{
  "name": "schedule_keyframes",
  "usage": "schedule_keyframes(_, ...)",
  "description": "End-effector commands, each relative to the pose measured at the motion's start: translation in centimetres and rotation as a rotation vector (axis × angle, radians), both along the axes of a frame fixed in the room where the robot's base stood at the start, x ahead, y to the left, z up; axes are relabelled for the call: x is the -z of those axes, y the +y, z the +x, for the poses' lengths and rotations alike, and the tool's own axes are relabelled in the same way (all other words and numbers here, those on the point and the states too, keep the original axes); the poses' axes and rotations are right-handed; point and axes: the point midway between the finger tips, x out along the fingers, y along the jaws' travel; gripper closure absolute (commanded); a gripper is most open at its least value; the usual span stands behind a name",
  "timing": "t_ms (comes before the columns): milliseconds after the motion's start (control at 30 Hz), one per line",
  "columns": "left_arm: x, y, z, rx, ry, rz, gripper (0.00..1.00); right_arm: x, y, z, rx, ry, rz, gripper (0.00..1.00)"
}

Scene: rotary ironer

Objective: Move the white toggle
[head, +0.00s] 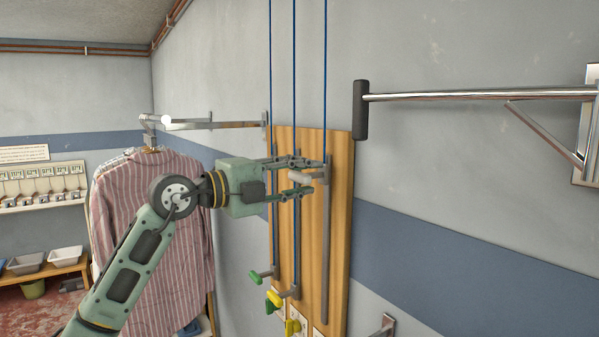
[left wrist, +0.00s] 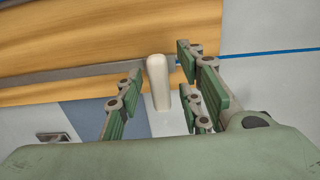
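In the left wrist view the toggle (left wrist: 158,82) stands between the finger pads, with visible gaps on both sides. My left gripper (head: 308,178) is open, one set of fingers above the toggle and one below it in the head view. Any contact further back is hidden. My right gripper is not in view.
Green (head: 256,278) and yellow (head: 275,298) toggles sit lower on the board, under blue cords (head: 294,75). A metal bar with a dark end (head: 360,110) juts out at right. A striped shirt (head: 150,200) hangs behind my left arm.

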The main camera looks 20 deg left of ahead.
Motion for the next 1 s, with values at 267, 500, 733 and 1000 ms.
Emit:
schedule_keyframes(267, 0.06, -0.02, 0.03, 0.000, 0.000, 0.000, 0.71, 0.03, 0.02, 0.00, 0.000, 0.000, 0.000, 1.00)
schedule_keyframes(500, 0.05, -0.02, 0.01, 0.000, 0.000, 0.000, 0.92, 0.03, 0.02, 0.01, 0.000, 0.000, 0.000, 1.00)
schedule_keyframes(733, 0.07, -0.02, 0.01, 0.000, 0.000, 0.000, 1.00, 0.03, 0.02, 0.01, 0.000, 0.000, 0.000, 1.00)
schedule_keyframes(1000, 0.11, -0.03, 0.00, 0.001, 0.001, 0.001, 1.00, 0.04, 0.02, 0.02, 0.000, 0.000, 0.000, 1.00)
